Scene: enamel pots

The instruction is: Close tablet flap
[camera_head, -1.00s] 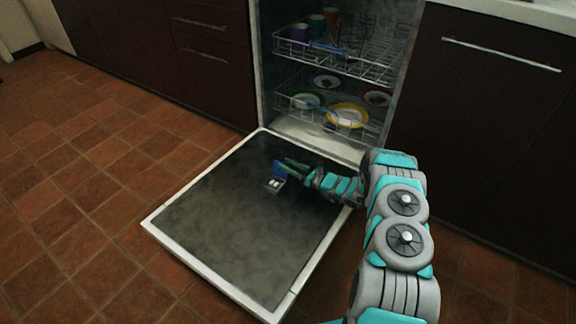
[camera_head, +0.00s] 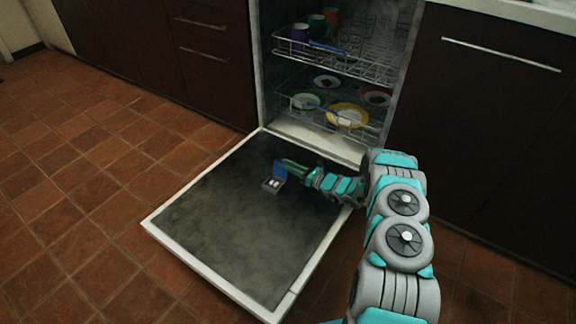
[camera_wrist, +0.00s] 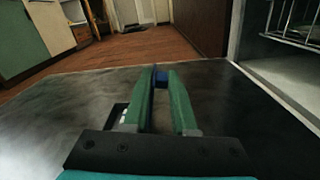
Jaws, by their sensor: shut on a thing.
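The blue tablet flap (camera_head: 279,168) stands raised over the small tablet compartment (camera_head: 272,185) on the inner face of the dishwasher door. Light-coloured contents show in the compartment. My gripper (camera_head: 285,163) reaches in from the right, its green fingers shut on the flap. In the wrist view the flap (camera_wrist: 161,76) shows as a blue piece between the tips of my gripper (camera_wrist: 161,78). The compartment (camera_wrist: 119,114) shows there just left of the left finger and is partly hidden by it.
The dishwasher door (camera_head: 225,250) lies open and flat, mostly bare. The lower rack (camera_head: 300,118) holds plates and the upper rack (camera_head: 345,62) holds cups, both inside the dishwasher. Dark cabinets stand on both sides. The tiled floor (camera_head: 75,215) at left is clear.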

